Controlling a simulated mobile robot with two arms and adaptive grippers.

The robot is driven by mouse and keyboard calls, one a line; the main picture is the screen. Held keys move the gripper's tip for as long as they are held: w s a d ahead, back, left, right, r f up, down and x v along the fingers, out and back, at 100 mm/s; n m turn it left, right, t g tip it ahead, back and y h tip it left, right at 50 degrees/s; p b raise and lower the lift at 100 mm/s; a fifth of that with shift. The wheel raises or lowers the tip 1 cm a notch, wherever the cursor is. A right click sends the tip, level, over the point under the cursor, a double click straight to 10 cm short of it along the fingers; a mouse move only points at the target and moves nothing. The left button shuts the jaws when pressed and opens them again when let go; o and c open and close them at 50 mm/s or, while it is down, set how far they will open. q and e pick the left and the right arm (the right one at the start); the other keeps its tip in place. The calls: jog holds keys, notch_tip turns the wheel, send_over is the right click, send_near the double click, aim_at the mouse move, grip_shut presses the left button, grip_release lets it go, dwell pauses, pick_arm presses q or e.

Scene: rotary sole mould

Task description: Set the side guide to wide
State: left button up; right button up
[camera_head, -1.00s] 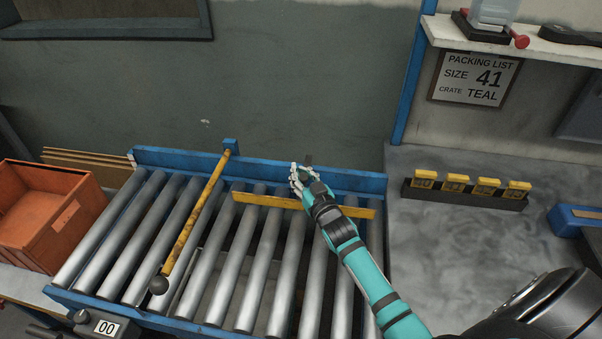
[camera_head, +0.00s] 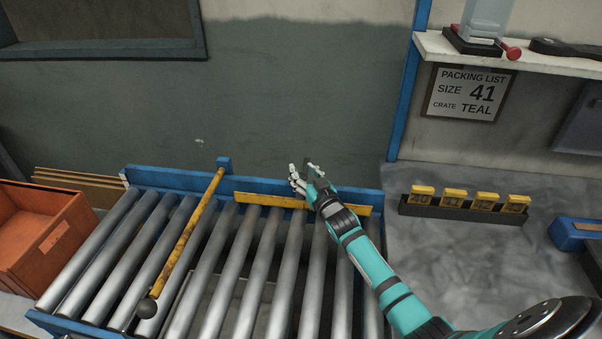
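The side guide is a long yellow bar (camera_head: 262,200) lying across the rollers, close against the blue back rail (camera_head: 160,179) of the roller conveyor. My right gripper (camera_head: 306,174), on a teal arm, is at the back rail above the guide's middle. Its pale fingers are around or beside a small dark upright piece (camera_head: 308,163). I cannot tell whether they are shut on it. The wrist hides part of the guide. My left gripper is not in view.
A yellow diagonal bar with a black knob (camera_head: 147,308) crosses the rollers at left. An orange crate (camera_head: 45,240) stands further left. A block with yellow size tags (camera_head: 468,207) sits on the grey bench at right. A packing list (camera_head: 468,93) hangs above.

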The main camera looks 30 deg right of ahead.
jog(key=shift+o, duration=1)
jog(key=shift+s+d, duration=0.1)
jog(key=shift+s+a, duration=0.1)
jog(key=shift+a, duration=0.1)
jog(key=s, duration=1.1)
jog(key=shift+s+a, duration=0.25)
jog(key=shift+s, duration=0.15)
